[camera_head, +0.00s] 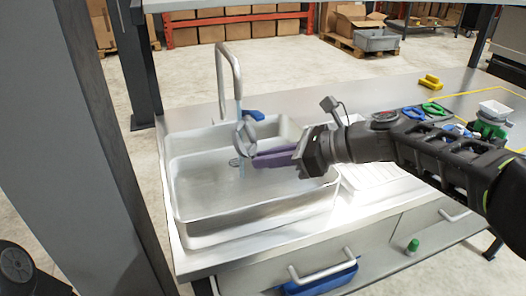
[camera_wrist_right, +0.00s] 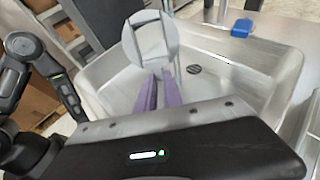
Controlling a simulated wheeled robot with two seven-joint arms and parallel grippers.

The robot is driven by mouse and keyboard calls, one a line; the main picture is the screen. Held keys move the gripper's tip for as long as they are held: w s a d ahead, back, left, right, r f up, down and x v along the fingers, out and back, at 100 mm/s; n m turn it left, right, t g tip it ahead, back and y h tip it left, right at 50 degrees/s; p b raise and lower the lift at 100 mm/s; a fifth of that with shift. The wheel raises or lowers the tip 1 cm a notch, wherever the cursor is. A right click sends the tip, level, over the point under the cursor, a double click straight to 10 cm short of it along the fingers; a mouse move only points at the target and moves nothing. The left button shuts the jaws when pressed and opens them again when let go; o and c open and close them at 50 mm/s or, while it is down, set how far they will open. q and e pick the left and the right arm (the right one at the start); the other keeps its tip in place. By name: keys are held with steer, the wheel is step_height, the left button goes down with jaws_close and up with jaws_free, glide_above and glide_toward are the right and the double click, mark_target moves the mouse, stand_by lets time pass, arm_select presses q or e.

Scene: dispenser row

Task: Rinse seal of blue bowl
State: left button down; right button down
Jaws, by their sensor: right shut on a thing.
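My right gripper (camera_head: 275,157) reaches over the sink from the right, its purple fingers shut on a pale grey round seal (camera_head: 246,132). The seal is held up on edge at the fingertips, under the tall tap (camera_head: 230,72). A thin bluish stream of water (camera_head: 241,168) shows below the tap, at the seal. In the right wrist view the seal (camera_wrist_right: 150,38) appears as a pale disc beyond the purple fingers (camera_wrist_right: 158,92). My left gripper is not in view. I cannot make out the blue bowl for sure.
The steel sink (camera_head: 255,210) has a drain (camera_wrist_right: 194,69). Blue-green handled items (camera_head: 432,108), a yellow piece (camera_head: 430,82) and a green-white device (camera_head: 492,122) stand on the right counter. A grey post (camera_head: 100,150) stands left.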

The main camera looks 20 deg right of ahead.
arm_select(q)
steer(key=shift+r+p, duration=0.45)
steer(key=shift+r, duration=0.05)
arm_select(e)
steer(key=s, duration=0.5)
steer(key=shift+d+r, duration=0.15)
steer(key=shift+r, duration=0.25)
steer(key=shift+r, duration=0.1)
